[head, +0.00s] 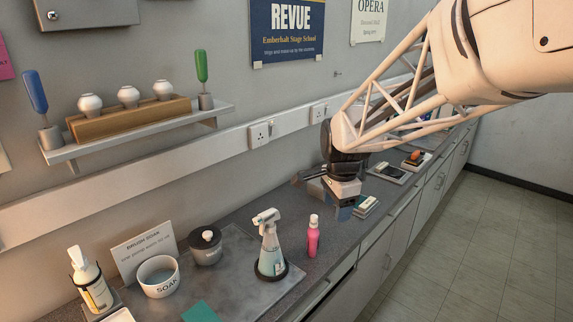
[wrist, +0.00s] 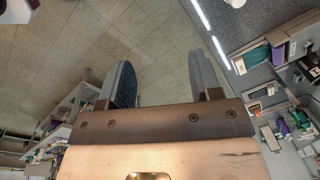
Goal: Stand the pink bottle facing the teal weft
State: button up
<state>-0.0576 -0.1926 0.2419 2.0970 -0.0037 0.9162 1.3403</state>
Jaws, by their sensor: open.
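The pink bottle (head: 313,236) stands upright on the dark counter in the head view, just right of a white spray bottle. It has a pale pink cap; I cannot tell which way its front faces. A flat teal piece (head: 200,312) lies at the bottom edge of the head view, partly cut off; I cannot tell whether it is the teal weft. My gripper (head: 343,206) is above the counter, to the right of and behind the pink bottle, apart from it. In the wrist view my gripper (wrist: 163,75) has its two fingers wide apart with nothing between them.
The spray bottle (head: 270,248) stands close left of the pink bottle. A soak bowl (head: 158,277), dark lidded jar (head: 206,247) and pump bottle (head: 90,282) stand further left. Small boxes (head: 366,205) lie right of my gripper.

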aim_at(314, 216)
jog(key=w+a+f+m, duration=0.1)
jog(key=w+f+m, duration=0.1)
jog(key=w, duration=0.2)
jog(key=w+a+f+m, duration=0.1)
jog(key=w+f+m, duration=0.1)
jog(key=w+f, duration=0.1)
jog(key=w+a+f+m+g, duration=0.1)
jog(key=w+f+m, duration=0.1)
jog(key=w, duration=0.3)
jog(key=shift+w+f+m, duration=0.15)
jog(key=shift+m, duration=0.35)
jog(key=shift+w+a+f+m, duration=0.1)
jog(key=shift+w+f+m, duration=0.2)
jog(key=shift+w+f, duration=0.1)
jog(key=shift+f, duration=3.9)
jog(key=c, duration=1.1)
